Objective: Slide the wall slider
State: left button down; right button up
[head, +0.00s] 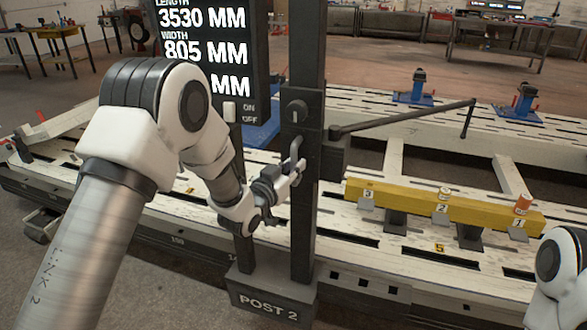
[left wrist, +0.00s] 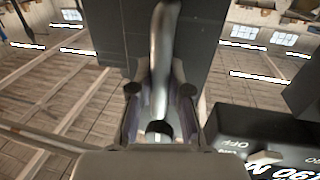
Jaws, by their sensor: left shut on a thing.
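A dark carriage box (head: 302,108) with a round knob sits on the upright post (head: 303,235) marked POST 2; it looks like the wall slider. A grey curved handle (head: 298,146) stands out from its lower front. My left gripper (head: 297,170) is shut on the handle's lower part. In the left wrist view the metal handle (left wrist: 162,60) runs down between the two fingers of my left gripper (left wrist: 160,105). Its lower end lies between the fingertips. My right gripper is out of view; only a white piece of my right arm shows at lower right.
A black display panel (head: 205,50) stands just left of the post, with a small white ON/OFF switch (head: 229,112). A dark measuring arm (head: 405,117) reaches right from the carriage. A yellow beam (head: 400,203) with numbered tags lies on the white frame bench (head: 330,222).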

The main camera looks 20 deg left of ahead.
pick_arm(q)
jog(key=c, duration=1.1)
grip_release()
jog(key=v, duration=1.2)
